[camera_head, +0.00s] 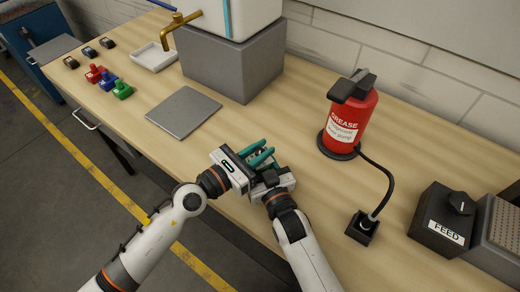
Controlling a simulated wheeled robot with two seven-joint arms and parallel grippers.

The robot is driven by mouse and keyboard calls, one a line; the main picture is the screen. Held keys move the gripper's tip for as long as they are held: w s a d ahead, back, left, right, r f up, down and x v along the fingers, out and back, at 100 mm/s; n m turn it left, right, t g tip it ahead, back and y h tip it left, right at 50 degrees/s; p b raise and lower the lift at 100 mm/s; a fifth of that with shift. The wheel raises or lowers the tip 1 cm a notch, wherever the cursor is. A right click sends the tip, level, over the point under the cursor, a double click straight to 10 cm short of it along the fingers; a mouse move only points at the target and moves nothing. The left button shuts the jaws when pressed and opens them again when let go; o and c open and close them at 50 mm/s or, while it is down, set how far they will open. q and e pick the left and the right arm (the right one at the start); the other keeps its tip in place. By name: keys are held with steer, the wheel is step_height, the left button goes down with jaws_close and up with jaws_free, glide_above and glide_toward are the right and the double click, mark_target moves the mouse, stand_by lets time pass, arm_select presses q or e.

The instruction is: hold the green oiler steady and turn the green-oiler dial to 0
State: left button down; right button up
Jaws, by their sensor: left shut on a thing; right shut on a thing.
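A teal-green thing with two long rounded parts, taken as the green oiler (262,157), is at my two grippers above the front of the bench. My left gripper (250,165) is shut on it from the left. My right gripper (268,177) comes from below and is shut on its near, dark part. The grippers meet closely and hide most of what they hold. The dial and its reading cannot be made out.
A grey plate (183,112) lies left of the grippers. Small red (95,75), blue (107,83) and green (122,90) things stand farther left. A red grease pump (352,122), its black cable (385,178) and the FEED box (443,222) are right. Bare bench surrounds my grippers.

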arm_select(q)
steer(key=c, duration=1.3)
jaws_free()
steer(key=v, duration=1.2)
